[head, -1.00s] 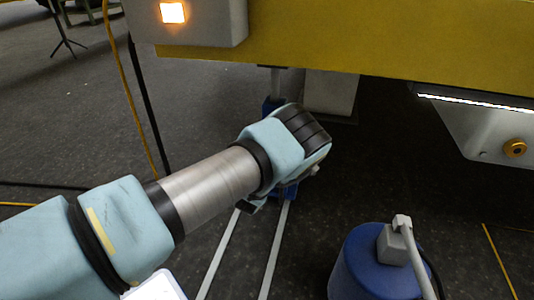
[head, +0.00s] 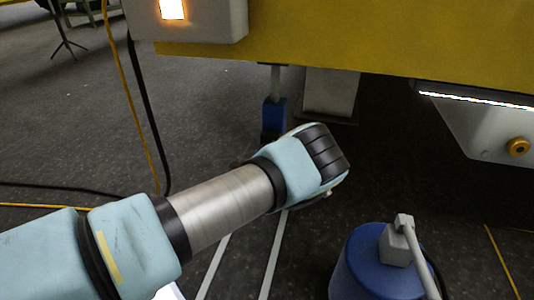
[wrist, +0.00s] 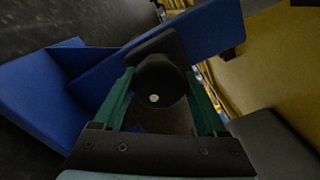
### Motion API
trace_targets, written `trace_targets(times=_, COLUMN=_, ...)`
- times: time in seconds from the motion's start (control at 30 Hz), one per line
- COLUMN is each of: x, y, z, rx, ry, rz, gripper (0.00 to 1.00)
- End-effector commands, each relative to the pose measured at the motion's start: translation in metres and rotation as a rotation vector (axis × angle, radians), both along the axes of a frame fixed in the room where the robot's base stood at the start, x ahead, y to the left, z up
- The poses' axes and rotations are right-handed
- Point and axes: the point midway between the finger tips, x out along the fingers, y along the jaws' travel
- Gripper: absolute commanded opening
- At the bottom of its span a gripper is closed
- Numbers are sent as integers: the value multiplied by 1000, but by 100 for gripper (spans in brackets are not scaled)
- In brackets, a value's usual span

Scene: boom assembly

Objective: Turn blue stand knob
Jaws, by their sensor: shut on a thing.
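The blue stand (head: 274,114) is upright beneath the yellow beam in the head view, partly hidden behind my wrist. In the head view my arm's end covers the fingers and the knob.
The yellow beam (head: 360,45) hangs over the stand. A blue canister with a grey handle (head: 365,265) stands on the floor to the right. Pale floor rails (head: 273,255) run toward me under my arm. Cables (head: 140,110) hang at the left. A grey block (head: 330,92) is behind the stand.

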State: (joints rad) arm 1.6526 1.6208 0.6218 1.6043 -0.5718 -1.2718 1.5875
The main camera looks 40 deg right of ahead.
Motion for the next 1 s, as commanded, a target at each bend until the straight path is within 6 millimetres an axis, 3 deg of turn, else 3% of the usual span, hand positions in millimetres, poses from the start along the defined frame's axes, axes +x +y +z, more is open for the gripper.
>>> trace_targets(times=0.23, x=0, y=0, z=-1, rx=2, ry=0, rz=0, gripper=18)
trace_targets(times=0.27, x=0, y=0, z=-1, rx=2, ry=0, rz=0, gripper=75)
trace_targets(times=0.47, x=0, y=0, z=0, rx=1, ry=1, rz=0, gripper=98)
trace_targets(times=0.77, x=-1, y=2, z=0, rx=1, ry=1, rz=0, gripper=100)
trace_targets(times=1.0, x=-19, y=29, z=2, rx=4, ry=2, rz=1, gripper=100)
